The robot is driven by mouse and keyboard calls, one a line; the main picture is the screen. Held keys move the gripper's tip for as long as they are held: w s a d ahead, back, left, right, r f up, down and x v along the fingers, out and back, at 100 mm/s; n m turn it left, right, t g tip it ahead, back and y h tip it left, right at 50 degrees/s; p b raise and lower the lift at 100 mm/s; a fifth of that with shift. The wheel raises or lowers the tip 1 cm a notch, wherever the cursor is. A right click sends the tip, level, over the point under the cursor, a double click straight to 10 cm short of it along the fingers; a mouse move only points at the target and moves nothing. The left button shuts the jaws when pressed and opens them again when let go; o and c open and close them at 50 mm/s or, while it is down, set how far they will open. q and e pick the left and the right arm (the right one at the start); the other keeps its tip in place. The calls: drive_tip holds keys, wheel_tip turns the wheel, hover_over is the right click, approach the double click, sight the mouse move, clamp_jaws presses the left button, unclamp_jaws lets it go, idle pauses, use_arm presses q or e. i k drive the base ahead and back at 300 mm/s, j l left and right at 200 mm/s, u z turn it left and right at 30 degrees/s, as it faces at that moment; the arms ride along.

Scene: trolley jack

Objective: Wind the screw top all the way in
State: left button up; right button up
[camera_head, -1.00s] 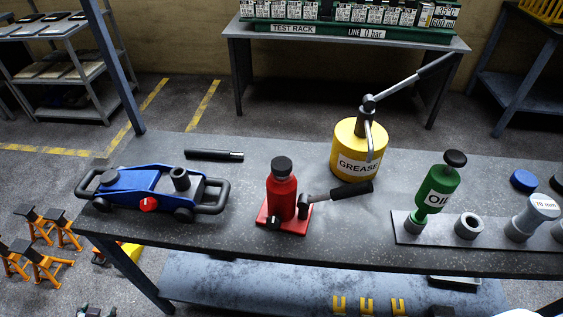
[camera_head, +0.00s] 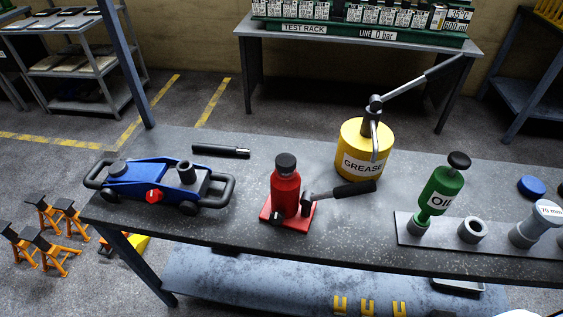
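A red bottle jack (camera_head: 286,192) stands upright on its red base plate near the middle of the bench. Its dark screw top (camera_head: 286,162) sits at the upper end of the red body. A lever with a black grip (camera_head: 354,189) points right from a grey socket beside the body. A blue trolley jack (camera_head: 150,183) with a red knob (camera_head: 154,196) and a black handle loop stands at the left. Neither of my grippers is in view.
A loose black bar (camera_head: 221,150) lies behind the trolley jack. A yellow grease pump (camera_head: 364,150) stands behind the bottle jack. A green oil bottle (camera_head: 439,190) and grey parts stand on a plate at the right. The bench (camera_head: 250,222) is clear between the jacks.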

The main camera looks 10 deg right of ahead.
sight(286, 163)
drive_tip(key=k+u, duration=0.35)
drive_tip(key=u, duration=0.15)
drive_tip(key=k+u, duration=0.45)
